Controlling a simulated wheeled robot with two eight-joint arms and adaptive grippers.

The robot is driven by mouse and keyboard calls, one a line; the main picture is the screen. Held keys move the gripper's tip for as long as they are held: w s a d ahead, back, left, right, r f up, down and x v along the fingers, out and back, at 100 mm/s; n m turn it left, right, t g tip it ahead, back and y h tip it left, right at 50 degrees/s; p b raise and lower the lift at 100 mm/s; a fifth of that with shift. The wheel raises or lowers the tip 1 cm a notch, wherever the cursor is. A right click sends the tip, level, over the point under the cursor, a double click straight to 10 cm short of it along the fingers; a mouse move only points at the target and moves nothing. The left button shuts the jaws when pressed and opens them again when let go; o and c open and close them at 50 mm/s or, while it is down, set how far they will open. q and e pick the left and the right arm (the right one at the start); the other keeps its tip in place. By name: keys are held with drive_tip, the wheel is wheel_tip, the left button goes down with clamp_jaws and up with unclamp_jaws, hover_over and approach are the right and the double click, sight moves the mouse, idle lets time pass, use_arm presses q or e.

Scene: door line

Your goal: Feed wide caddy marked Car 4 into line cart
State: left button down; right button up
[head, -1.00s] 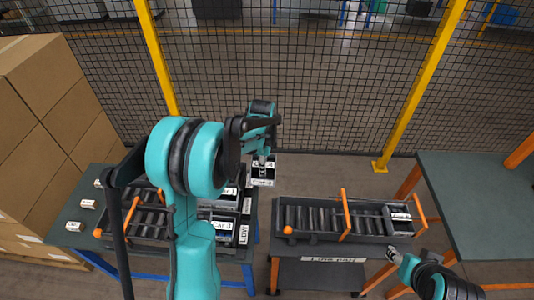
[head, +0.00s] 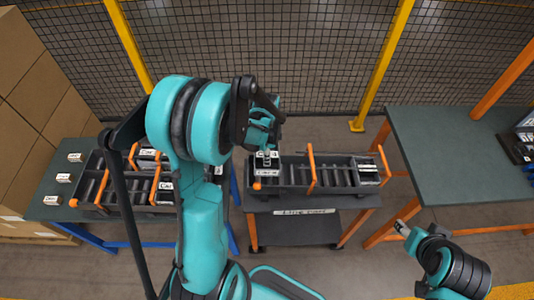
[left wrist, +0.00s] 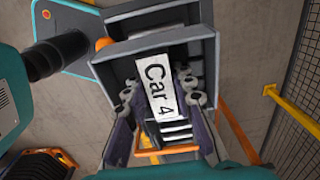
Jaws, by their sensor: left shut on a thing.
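The caddy marked Car 4 (head: 267,170) is at the left end of the line cart (head: 322,190) in the head view. My left gripper (head: 266,154) is shut on it from above.
Orange bars (head: 311,168) cross the cart's bed, and another caddy (head: 368,173) sits at its right end. A table with a caddy rack (head: 90,190) stands left. Wire fencing (head: 300,70) runs behind.

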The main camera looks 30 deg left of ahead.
use_arm(q)
wheel_tip(320, 180, down, 7)
drive_tip(key=b, duration=0.4)
drive_tip(key=shift+r, duration=0.15)
drive_tip(key=shift+f+b, duration=0.75)
drive_tip(key=shift+b, duration=0.1)
drive_tip(key=shift+f, duration=0.1)
